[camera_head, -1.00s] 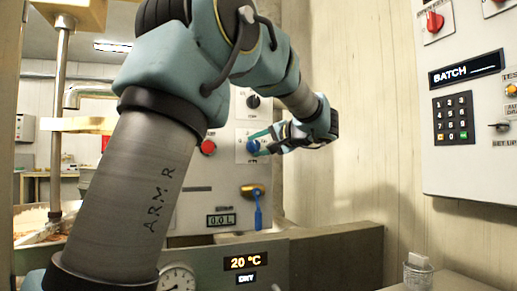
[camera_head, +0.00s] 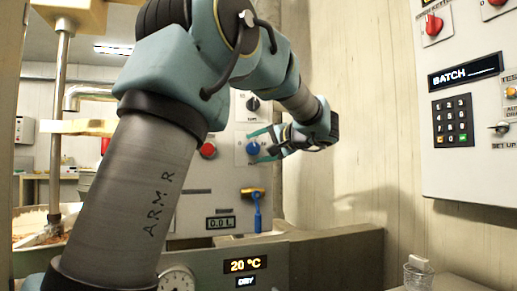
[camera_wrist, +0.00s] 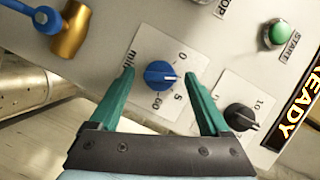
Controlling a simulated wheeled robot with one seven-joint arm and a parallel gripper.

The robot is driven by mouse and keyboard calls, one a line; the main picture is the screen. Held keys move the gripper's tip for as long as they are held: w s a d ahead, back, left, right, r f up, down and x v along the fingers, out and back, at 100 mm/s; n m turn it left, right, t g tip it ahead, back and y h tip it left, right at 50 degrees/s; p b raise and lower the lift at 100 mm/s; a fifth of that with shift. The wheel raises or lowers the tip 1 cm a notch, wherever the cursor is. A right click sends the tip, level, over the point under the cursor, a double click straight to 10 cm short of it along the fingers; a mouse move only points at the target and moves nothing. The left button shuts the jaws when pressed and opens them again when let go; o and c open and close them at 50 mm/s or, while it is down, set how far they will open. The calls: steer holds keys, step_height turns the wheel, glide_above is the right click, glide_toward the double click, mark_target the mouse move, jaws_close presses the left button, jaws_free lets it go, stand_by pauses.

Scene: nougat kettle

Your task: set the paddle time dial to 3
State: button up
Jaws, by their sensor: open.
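The blue dial (camera_wrist: 158,75) sits on a white plate marked 0, 5, 60 and "min" in the wrist view. Its white pointer line points to the right in that view, between the 0 and the 5. My gripper (camera_wrist: 160,72) is open, with one green finger on each side of the dial and gaps between fingers and knob. In the head view the dial (camera_head: 253,148) shows on the grey panel, just left of my gripper (camera_head: 262,146). I cannot tell how far the fingertips stand from the panel.
A black knob (camera_wrist: 239,117) lies close to the right finger. A green START button (camera_wrist: 278,34) and a brass valve with blue handle (camera_wrist: 70,32) are near. A red button (camera_head: 208,149) sits left of the dial. A keypad panel (camera_head: 470,190) hangs at right.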

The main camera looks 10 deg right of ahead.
steer(key=b+v, duration=0.1)
steer(key=v, duration=0.9)
steer(key=shift+s+d, duration=0.2)
steer(key=shift+s, duration=0.1)
steer(key=w+a+f+g+h, duration=0.1)
steer(key=a+f+g, duration=0.3)
steer(key=a+f, duration=0.5)
steer(key=w+a+f+g+h, duration=0.1)
steer(key=a+f+g, duration=0.3)
steer(key=f, duration=0.9)
steer(key=s+a+f+n+g+h, duration=0.3)
steer(key=s+a+f, duration=0.4)
steer(key=f, duration=0.3)
steer(key=s+a+f+n+g+h, duration=0.2)
steer(key=s+a+f+n+h, duration=0.15)
steer(key=s+a+f, duration=0.55)
step_height(320, 180, up, 12)
steer(key=w+d+p, duration=0.1)
steer(key=d+p, duration=0.1)
steer(key=p, duration=1.1)
steer(key=shift+y, duration=0.35)
